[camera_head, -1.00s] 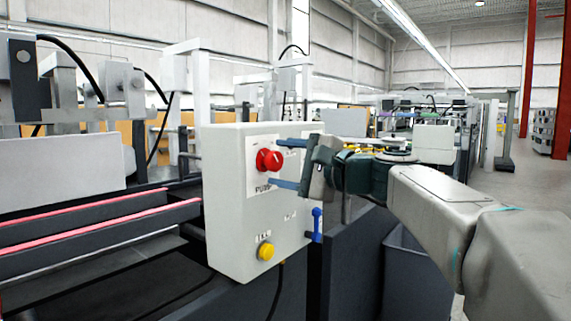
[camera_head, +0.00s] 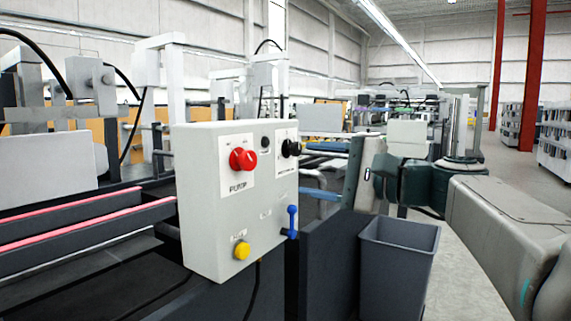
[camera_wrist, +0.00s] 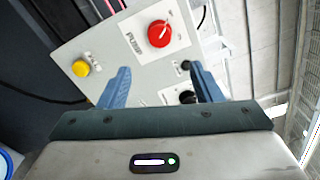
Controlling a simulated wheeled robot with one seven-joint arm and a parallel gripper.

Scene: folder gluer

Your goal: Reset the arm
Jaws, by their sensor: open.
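My gripper (camera_head: 322,170) is open and empty, to the right of the white control box in the head view. The red knob (camera_wrist: 159,34) and yellow button (camera_wrist: 81,68) also show in the wrist view.
A grey bin (camera_head: 398,265) stands on the floor right of the box, below my arm. Dark machine rails with red strips (camera_head: 70,215) lie at left. Open floor (camera_head: 455,285) lies right of the bin. Red columns (camera_head: 533,75) and shelves stand far right.

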